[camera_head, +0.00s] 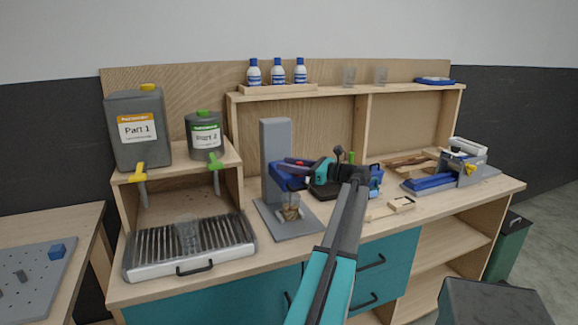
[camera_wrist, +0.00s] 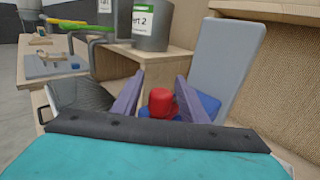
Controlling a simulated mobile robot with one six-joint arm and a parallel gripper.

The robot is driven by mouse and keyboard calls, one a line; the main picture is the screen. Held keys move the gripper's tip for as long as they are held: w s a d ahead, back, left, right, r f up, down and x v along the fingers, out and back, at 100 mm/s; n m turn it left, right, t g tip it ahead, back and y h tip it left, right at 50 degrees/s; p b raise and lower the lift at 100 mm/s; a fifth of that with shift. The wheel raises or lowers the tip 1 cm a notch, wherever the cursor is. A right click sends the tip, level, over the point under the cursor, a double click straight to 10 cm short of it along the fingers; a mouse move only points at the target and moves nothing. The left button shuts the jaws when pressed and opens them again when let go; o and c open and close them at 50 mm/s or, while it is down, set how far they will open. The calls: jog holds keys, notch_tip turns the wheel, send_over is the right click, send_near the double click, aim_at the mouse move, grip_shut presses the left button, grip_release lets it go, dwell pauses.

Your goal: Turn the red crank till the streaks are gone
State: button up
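The mixing stand has a grey column (camera_head: 276,158) on a grey base plate (camera_head: 293,229), with a blue mixer head (camera_head: 287,181) partway up. A clear cup (camera_head: 290,214) with brownish contents stands under the head; streaks are too small to make out. The red crank (camera_wrist: 160,101) shows its rounded knob in the wrist view. My gripper (camera_head: 300,164) reaches the mixer head from the right. In the wrist view its two purple fingers (camera_wrist: 155,88) stand apart on either side of the knob. A gap shows on the left; contact on the right cannot be told.
A grilled tray (camera_head: 190,247) with a clear cup on it lies left of the stand. Two containers, Part 1 (camera_head: 138,130) and Part 2 (camera_head: 204,138), stand above with taps. A blue and grey device (camera_head: 445,166) and wooden parts (camera_head: 402,204) lie to the right.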

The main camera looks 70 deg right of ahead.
jog(key=s+a+b, duration=0.1)
jog(key=s+b, duration=0.2)
jog(key=s, duration=1)
jog(key=shift+s+a, duration=0.3)
